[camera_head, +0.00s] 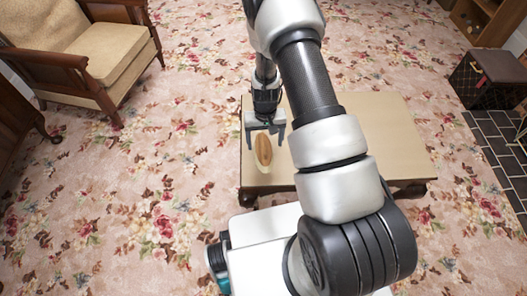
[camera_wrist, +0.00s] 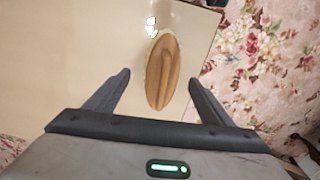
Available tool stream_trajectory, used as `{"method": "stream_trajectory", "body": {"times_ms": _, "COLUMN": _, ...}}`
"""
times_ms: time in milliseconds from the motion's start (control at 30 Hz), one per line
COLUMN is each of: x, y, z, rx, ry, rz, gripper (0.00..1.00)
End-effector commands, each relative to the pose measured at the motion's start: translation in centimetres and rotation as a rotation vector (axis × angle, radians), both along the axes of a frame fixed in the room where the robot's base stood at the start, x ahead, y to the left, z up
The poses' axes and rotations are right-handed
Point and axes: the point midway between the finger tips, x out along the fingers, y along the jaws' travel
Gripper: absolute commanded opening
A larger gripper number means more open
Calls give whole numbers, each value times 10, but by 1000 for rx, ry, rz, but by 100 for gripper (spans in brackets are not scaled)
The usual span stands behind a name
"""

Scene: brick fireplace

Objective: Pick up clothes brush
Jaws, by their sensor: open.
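The clothes brush (camera_head: 263,150) is an oval, light-brown wooden piece on the low table (camera_head: 380,125), close to the table's left edge. In the wrist view the brush (camera_wrist: 162,72) shows its grooved wooden face, with its long side pointing roughly away from my gripper. My gripper (camera_head: 265,133) is open and empty over the table by the brush. In the wrist view the brush appears between the two fingers (camera_wrist: 160,85), closer to the right one. I cannot tell the height of the fingers above it.
The table top is otherwise bare where it shows; my arm hides part of it. A cushioned wooden armchair (camera_head: 105,55) stands at the upper left. A dark box (camera_head: 485,78) stands at the right by black tiles (camera_head: 500,150). Flowered carpet (camera_head: 150,190) lies open to the left.

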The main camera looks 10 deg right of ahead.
Motion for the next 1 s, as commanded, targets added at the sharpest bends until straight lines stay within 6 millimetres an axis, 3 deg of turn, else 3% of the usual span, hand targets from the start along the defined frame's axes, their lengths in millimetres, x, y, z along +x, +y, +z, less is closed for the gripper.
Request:
{"method": "stream_trajectory", "body": {"times_ms": 300, "x": 5, "y": 4, "z": -45, "rx": -1, "ry": 1, "rz": 2, "gripper": 75}}
{"method": "stream_trajectory", "body": {"times_ms": 567, "x": 5, "y": 4, "z": -48, "rx": -1, "ry": -1, "rz": 2, "gripper": 75}}
{"method": "stream_trajectory", "body": {"times_ms": 867, "x": 5, "y": 4, "z": -48, "rx": -1, "ry": 0, "rz": 1, "gripper": 28}}
{"method": "stream_trajectory", "body": {"times_ms": 1000, "x": 6, "y": 4, "z": -48, "rx": -1, "ry": -1, "rz": 1, "gripper": 28}}
